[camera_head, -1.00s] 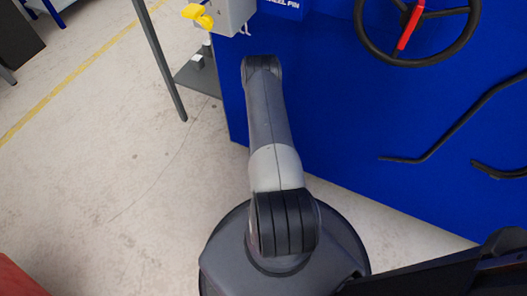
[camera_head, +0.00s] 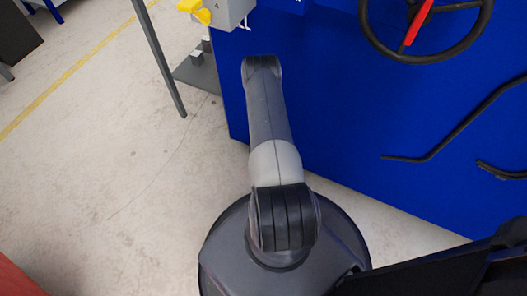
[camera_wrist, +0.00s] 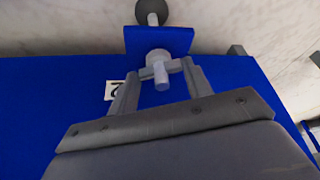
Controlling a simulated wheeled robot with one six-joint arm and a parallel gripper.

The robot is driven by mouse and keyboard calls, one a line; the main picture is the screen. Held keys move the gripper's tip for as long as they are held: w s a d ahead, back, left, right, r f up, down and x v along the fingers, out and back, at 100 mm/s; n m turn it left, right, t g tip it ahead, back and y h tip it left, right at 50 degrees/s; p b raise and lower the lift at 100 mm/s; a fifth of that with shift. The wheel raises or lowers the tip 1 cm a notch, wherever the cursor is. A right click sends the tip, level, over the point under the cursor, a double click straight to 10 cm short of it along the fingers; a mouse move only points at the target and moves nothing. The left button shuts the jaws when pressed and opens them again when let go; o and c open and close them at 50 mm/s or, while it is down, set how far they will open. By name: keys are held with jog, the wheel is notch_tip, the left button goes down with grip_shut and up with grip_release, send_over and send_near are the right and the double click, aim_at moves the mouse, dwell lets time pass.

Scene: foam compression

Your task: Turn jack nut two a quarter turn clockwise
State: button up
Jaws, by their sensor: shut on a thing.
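In the wrist view, jack nut two (camera_wrist: 159,62) is a pale grey round nut with a crossbar and a short stem pointing towards the camera. It stands out from a blue surface, and a white label with a "2" (camera_wrist: 114,90) is beside it on the left. My gripper (camera_wrist: 162,73) has one finger on each side of the nut and is shut on its crossbar. The fingertips partly cover the bar's ends. In the head view the gripper and the nut are out of sight.
A blue plate (camera_wrist: 158,40) and a dark ball knob (camera_wrist: 152,11) are just beyond the nut. In the head view, a blue cabinet side (camera_head: 330,120) carries a black handwheel (camera_head: 425,50). A yellow knob (camera_head: 195,10) is at the top. Open floor (camera_head: 110,150) lies to the left.

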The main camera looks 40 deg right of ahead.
jog(key=shift+c, duration=1.1)
jog(key=shift+f+b, duration=0.1)
jog(key=shift+b, duration=0.2)
jog(key=shift+w+m, duration=0.1)
jog(key=shift+m, duration=0.3)
jog(key=shift+w+m+g+h+b, duration=0.1)
jog(key=shift+m+g+h+b, duration=0.45)
jog(key=shift+m+b, duration=1.1)
jog(key=shift+m, duration=0.25)
jog(key=o, duration=1)
